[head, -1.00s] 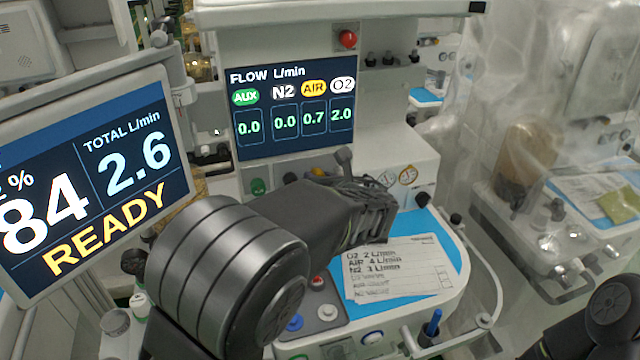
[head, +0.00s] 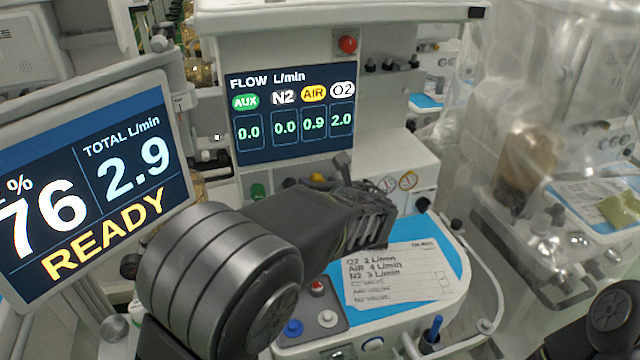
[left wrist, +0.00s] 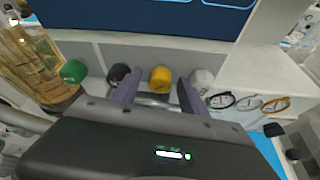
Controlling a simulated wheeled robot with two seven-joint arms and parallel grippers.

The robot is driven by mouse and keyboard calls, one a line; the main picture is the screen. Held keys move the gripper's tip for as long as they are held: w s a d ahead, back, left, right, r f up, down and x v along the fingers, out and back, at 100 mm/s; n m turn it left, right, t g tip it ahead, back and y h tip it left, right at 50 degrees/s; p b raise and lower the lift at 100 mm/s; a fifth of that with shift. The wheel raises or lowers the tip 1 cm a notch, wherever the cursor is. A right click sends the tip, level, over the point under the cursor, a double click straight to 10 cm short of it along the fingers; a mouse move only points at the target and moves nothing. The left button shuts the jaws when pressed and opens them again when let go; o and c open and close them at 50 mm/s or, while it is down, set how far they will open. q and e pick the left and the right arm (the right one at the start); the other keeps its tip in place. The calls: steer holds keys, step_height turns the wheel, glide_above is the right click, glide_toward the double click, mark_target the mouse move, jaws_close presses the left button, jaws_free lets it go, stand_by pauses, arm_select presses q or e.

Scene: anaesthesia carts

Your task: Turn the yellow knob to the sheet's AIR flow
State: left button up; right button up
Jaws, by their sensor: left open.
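The yellow knob (left wrist: 160,78) sits between the two fingers of my open left gripper (left wrist: 158,88) in the left wrist view; I cannot tell whether they touch it. In the head view the yellow knob (head: 317,177) shows just beyond my left gripper (head: 332,174), partly covered. The flow display (head: 293,115) reads AUX 0.0, N2 0.0, AIR 0.9, O2 2.0. The sheet (head: 400,277) lies on the blue work surface and reads O2 2, AIR 4, N2 3 L/min. My right gripper is not in view.
A green knob (left wrist: 73,71) and a black knob (left wrist: 118,73) are left of the yellow one, a white knob (left wrist: 201,79) right. Gauges (left wrist: 248,103) are further right. A tilted monitor (head: 95,180) reads TOTAL 2.9 and READY. A red button (head: 347,43) is above.

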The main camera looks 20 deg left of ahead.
arm_select(q)
steer(key=v, duration=0.7)
steer(key=shift+s+d+r+b, duration=0.2)
steer(key=shift+s+d+b, duration=0.05)
steer(key=shift+s+b, duration=0.05)
